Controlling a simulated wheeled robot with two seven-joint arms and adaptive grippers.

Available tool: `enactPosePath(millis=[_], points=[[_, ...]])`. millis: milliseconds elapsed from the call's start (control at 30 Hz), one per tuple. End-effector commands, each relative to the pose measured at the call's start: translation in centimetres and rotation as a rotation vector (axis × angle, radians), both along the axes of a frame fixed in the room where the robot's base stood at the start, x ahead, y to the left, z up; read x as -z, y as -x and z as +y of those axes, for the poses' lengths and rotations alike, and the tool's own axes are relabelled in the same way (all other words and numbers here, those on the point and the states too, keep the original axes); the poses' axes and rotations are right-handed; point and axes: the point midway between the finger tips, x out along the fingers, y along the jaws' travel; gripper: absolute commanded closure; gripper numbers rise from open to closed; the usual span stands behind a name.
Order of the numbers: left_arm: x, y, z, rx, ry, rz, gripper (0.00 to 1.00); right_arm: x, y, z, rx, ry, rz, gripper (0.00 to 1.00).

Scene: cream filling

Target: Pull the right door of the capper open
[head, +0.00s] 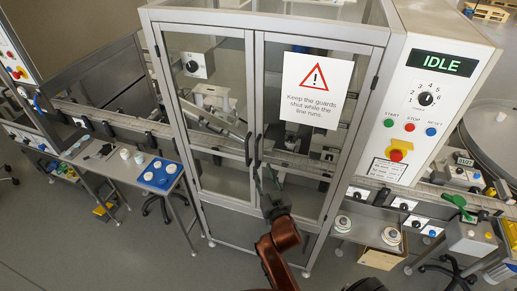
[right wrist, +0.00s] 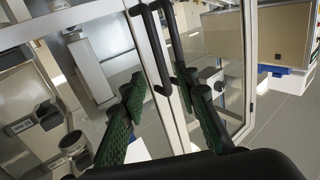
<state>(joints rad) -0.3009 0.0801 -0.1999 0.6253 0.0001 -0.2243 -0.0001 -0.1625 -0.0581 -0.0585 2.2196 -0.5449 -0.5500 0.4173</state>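The capper is a glazed cabinet with two framed glass doors, both shut. The right door (head: 300,184) carries a white guard sign. Its black bar handle (head: 257,151) stands beside the left door's handle (head: 248,150) at the middle seam. My right gripper (head: 266,180) is open just below and in front of the right door's handle. In the right wrist view my right gripper (right wrist: 165,115) shows green-padded fingers spread apart, with the two black handles beyond and between the fingertips. I cannot tell whether a finger touches a handle. My left gripper is not in view.
A control panel (head: 431,95) reading IDLE, with buttons and a red stop knob, adjoins the capper's right side. A conveyor (head: 122,122) runs out to the left. A table with a blue tray (head: 160,174) stands at left. Open floor (head: 130,258) lies in front.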

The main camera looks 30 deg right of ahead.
Motion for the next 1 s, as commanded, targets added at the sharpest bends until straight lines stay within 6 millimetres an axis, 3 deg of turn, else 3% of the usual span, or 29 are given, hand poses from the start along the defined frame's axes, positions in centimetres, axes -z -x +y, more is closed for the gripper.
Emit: enactPosePath(millis=[67,600,1000], points=[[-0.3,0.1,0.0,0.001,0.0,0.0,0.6,-0.7,-0.3,-0.1,0.001,0.001,-0.009,0.71],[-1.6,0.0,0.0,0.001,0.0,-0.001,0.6,-0.6,-7.0,-2.0,0.002,0.001,-0.008,0.71],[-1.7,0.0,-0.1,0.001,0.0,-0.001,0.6,-0.5,-7.4,-2.1,0.002,0.001,-0.007,0.75]])
